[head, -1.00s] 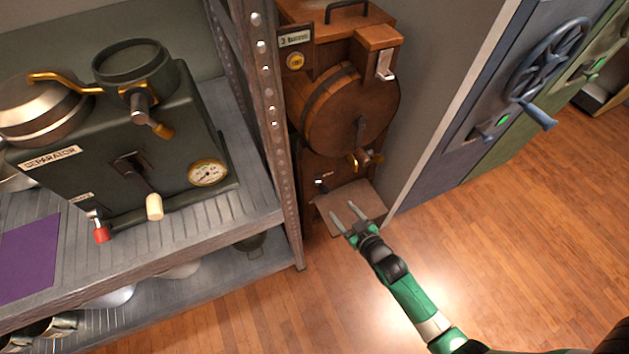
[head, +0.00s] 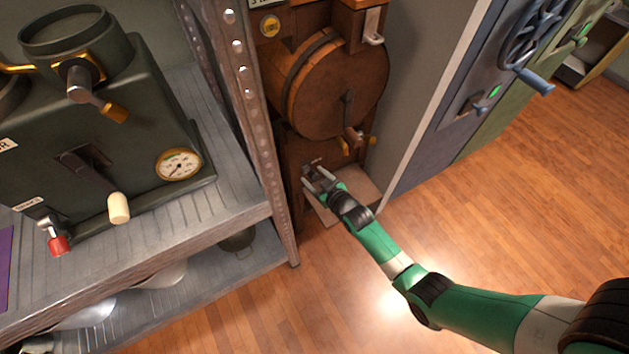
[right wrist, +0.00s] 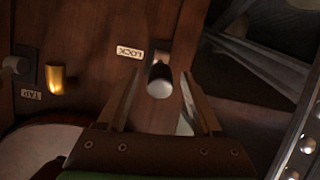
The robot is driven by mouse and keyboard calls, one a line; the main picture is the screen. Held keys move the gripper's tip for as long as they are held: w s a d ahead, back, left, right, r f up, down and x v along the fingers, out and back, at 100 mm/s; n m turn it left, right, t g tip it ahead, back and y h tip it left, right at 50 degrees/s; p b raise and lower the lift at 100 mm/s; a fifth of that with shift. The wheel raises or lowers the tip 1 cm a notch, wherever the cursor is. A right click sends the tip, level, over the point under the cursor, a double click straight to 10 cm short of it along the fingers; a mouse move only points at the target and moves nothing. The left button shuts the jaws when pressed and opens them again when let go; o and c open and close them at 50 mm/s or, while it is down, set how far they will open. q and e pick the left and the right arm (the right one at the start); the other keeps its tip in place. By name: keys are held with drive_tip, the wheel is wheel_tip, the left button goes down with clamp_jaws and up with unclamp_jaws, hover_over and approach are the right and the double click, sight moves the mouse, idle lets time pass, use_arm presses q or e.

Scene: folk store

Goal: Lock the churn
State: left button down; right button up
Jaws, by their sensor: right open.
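The wooden churn (head: 335,85) stands behind the metal shelf post, with its round drum and crank (head: 350,125) on the front. In the right wrist view a label reading LOCK (right wrist: 130,52) sits beside a metal lock lever with a rounded end (right wrist: 159,80). My right gripper (head: 318,178) is open at the churn's lower front. In the wrist view its fingers (right wrist: 157,95) stand on either side of the lever's end; contact cannot be told. A brass tap (right wrist: 56,78) with a TAP label (right wrist: 31,95) is to the left. My left gripper is out of view.
The metal shelf (head: 225,190) with a dark green separator (head: 100,130) stands on the left. A grey-blue cabinet with a handwheel (head: 535,30) stands on the right. A small wooden ledge (head: 358,188) juts out below the drum. The wooden floor (head: 500,220) is open in front.

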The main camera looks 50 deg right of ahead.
clamp_jaws()
idle(0.4)
idle(1.1)
